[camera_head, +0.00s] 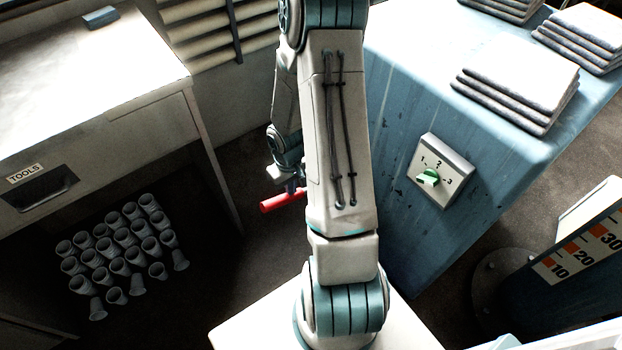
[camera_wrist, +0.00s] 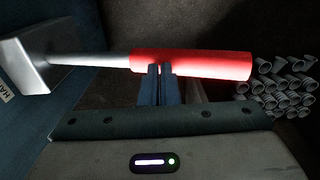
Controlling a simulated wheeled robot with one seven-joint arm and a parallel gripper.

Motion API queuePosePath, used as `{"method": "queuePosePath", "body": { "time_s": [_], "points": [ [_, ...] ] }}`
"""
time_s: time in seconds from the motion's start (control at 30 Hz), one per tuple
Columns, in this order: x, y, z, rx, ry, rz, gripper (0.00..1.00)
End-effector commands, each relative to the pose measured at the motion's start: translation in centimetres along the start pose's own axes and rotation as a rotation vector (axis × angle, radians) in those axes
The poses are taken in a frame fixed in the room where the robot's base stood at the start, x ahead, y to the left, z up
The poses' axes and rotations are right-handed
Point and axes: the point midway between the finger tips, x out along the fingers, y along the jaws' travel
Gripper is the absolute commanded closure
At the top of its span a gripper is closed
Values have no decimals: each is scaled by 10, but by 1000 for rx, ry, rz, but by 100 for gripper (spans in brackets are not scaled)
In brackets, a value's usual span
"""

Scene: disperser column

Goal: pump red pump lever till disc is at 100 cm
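The pump lever has a red grip (camera_head: 283,201) on a pale metal rod, and it sticks out behind my arm in the head view. In the wrist view the red grip (camera_wrist: 205,65) lies nearly level, with its rod running left to a grey block (camera_wrist: 40,62). My gripper (camera_wrist: 162,72) has its two fingers close together, side by side along the lever. Their tips overlap the lower edge of the grip near its rod end; the grip is not between them. I cannot tell whether they touch. The disc is not visible. A scale (camera_head: 580,255) shows 10, 20 and 30 at right.
A blue cabinet (camera_head: 400,240) carries a dial (camera_head: 430,177) marked 1 to 3 and stacked grey slabs (camera_head: 520,80). A workbench (camera_head: 80,85) stands left, with several grey cups (camera_head: 120,250) below it. Dark floor lies between.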

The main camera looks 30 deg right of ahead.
Motion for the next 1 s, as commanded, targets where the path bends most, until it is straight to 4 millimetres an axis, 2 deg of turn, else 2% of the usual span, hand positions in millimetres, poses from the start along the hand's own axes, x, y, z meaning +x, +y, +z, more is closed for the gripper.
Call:
{"method": "queuePosePath", "body": {
  "time_s": [0.03, 0.67, 0.87, 1.0],
  "points": [
    [11, 1, 0, 1, -2, 0, 100],
    [74, 2, 1, 4, -2, 1, 100],
    [63, 1, 1, 2, -2, 0, 100],
    [44, 0, 0, 0, -1, 0, 100]
  ]
}}
